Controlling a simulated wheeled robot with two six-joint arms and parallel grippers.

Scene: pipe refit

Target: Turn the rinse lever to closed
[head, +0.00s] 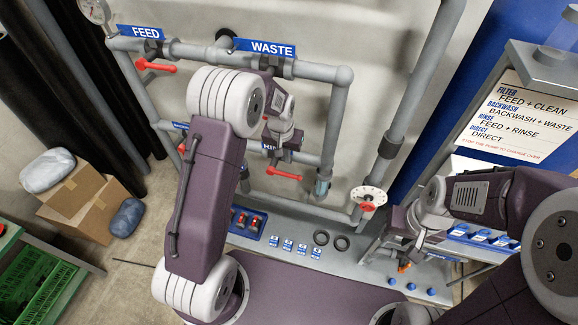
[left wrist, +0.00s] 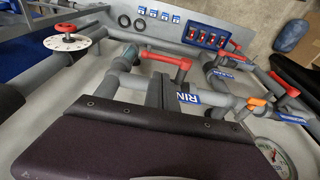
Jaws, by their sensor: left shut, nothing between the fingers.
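The red rinse lever (head: 285,173) sits on the lower pipe run, below the partly hidden rinse sign (head: 268,148). Its handle lies roughly along the pipe in the picture. In the left wrist view the red lever (left wrist: 166,60) shows just beyond the fingers, with the sign's "RIN" (left wrist: 187,98) beside it. My left gripper (head: 276,157) is shut and empty, close above the lever in the head view; I cannot tell whether they touch. My right gripper (head: 385,250) is over the bench at the right, away from the lever; its finger opening is unclear.
The red feed lever (head: 156,66) is at upper left; the waste sign (head: 264,48) is at the top. A white dial with a red knob (head: 368,198) stands right of the rinse pipe. Red switches (head: 248,220) line the bench below. Cardboard boxes (head: 80,200) stand at left.

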